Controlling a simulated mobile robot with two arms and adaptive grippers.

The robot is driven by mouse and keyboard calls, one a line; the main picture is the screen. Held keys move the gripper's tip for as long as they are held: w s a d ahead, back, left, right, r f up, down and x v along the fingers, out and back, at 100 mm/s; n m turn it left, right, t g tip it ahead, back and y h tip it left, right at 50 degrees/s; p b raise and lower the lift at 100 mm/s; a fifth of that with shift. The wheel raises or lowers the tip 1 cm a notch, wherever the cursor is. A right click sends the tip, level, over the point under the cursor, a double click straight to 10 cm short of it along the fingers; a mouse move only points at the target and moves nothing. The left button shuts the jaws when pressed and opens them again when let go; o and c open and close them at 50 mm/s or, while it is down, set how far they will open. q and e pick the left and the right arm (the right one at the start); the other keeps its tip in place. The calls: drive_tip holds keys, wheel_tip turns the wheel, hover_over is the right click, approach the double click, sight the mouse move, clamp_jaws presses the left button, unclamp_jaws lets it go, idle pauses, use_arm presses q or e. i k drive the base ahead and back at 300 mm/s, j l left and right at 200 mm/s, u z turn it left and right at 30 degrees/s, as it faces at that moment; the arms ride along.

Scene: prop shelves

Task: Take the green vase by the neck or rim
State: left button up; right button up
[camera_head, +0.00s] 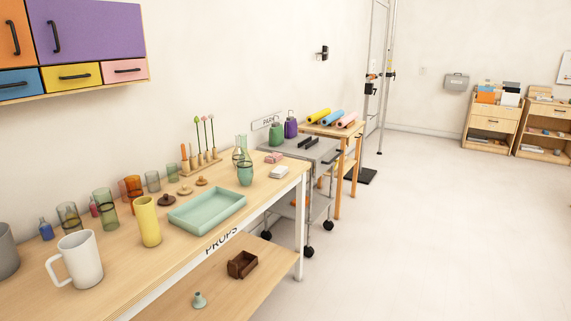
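Several greenish vessels show in the head view, and I cannot tell for sure which is the green vase. A clear pale green glass vessel with a narrow neck (241,144) stands upright at the far end of the props table. A teal-green cup-like vessel (245,174) stands just in front of it and partly overlaps it. A small grey-green piece with a narrow neck (199,301) sits on the lower shelf. A green canister (276,134) stands on the grey cart. Neither of my grippers is in view.
The props table (185,255) also holds a mint tray (208,210), a yellow vase (147,222), a white mug (80,260) and several glasses along the wall. A brown box (242,265) sits on the lower shelf. The floor to the right is clear.

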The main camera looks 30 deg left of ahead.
sight(244, 165)
drive_tip(key=i+u, duration=0.4)
drive_tip(key=i+l+u, duration=0.2)
drive_tip(key=i+u, duration=0.25)
drive_tip(key=i+l+u, duration=0.4)
drive_tip(key=j, duration=0.1)
